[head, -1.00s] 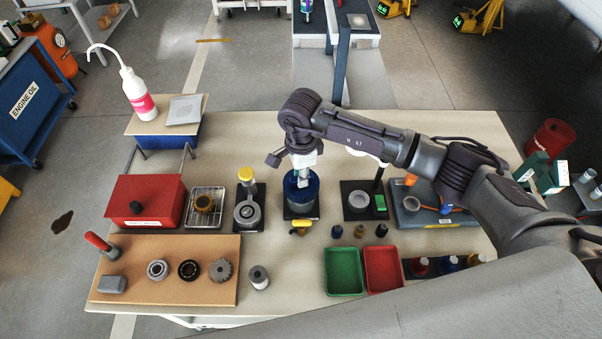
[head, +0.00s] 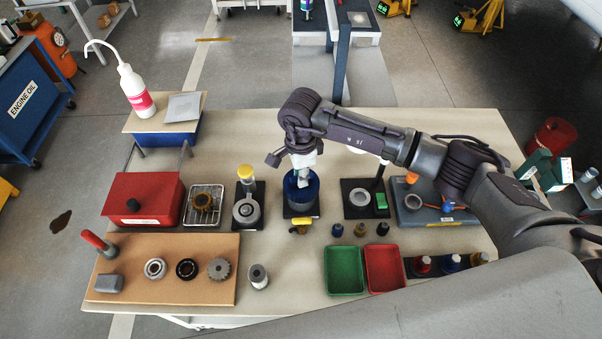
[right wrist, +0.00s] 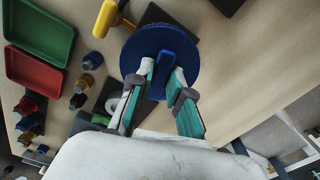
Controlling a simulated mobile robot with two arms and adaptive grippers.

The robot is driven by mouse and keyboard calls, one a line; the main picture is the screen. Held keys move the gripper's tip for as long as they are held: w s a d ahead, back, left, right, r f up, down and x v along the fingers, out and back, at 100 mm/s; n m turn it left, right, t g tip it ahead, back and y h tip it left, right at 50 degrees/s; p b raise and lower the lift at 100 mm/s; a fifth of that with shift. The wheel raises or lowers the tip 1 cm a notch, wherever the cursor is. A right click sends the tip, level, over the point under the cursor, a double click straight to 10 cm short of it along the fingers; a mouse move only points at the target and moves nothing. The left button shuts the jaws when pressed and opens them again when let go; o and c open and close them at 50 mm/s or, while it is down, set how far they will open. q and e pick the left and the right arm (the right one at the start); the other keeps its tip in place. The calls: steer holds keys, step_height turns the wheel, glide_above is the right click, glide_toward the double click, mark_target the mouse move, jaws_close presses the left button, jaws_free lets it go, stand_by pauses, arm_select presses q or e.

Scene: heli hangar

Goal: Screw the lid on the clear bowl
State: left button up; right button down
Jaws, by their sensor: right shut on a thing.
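The round blue lid (right wrist: 190,60) has a raised bar handle on top and fills the upper middle of the right wrist view. In the head view the lid (head: 312,186) sits at the clear bowl's place on a dark stand (head: 302,212). The bowl itself is hidden under the lid and gripper, so I cannot tell how the lid meets it. My right gripper (right wrist: 163,72) comes down from above and is shut on the lid's bar handle; it also shows in the head view (head: 303,180). My left gripper is out of view.
A yellow-handled valve (head: 301,222) is in front of the lid. A yellow-capped device (head: 246,208) stands left, a dark stand with a grey ring (head: 360,198) right. Green (head: 345,270) and red trays (head: 384,268) lie in front. Bare tabletop lies behind.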

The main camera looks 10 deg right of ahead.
steer(key=shift+f+b, duration=0.25)
steer(key=shift+b, duration=0.4)
stand_by(0.9)
steer(key=c, duration=1)
jaws_free()
jaws_close()
